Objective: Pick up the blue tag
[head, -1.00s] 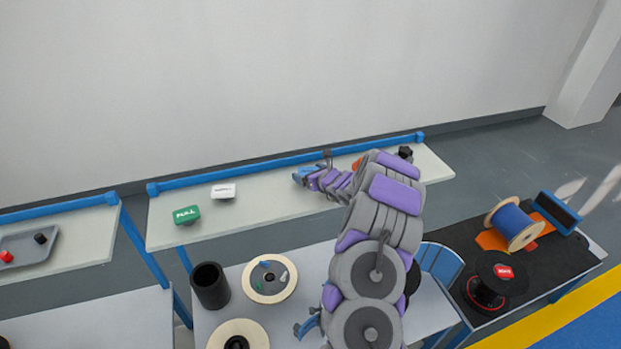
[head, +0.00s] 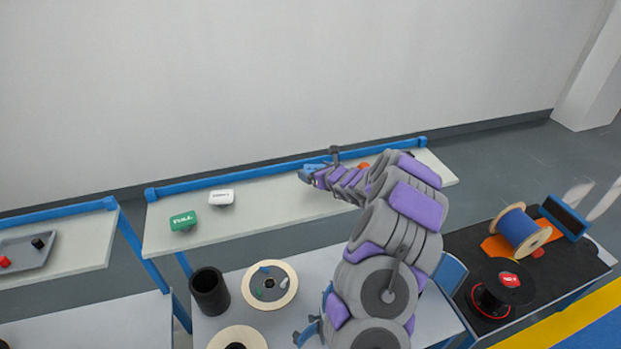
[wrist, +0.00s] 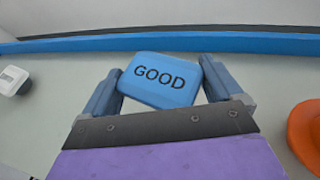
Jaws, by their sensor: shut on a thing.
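The blue tag (wrist: 160,78) is a rounded block marked "GOOD". In the wrist view it sits between the two fingers of my gripper (wrist: 160,90), which is shut on it, and it is slightly tilted. In the head view my gripper (head: 308,173) is over the back table, near its rear blue rail. The blue tag is small there and hard to tell from the blue fingers. Whether the tag is clear of the table top cannot be told for sure.
A white tag (head: 221,197) and a green "FULL" tag (head: 184,221) lie left on the back table (head: 265,205). An orange thing (wrist: 306,132) is close on the right. A blue rail (head: 270,171) runs along the rear edge. Spools and a black cup (head: 209,290) stand on the front table.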

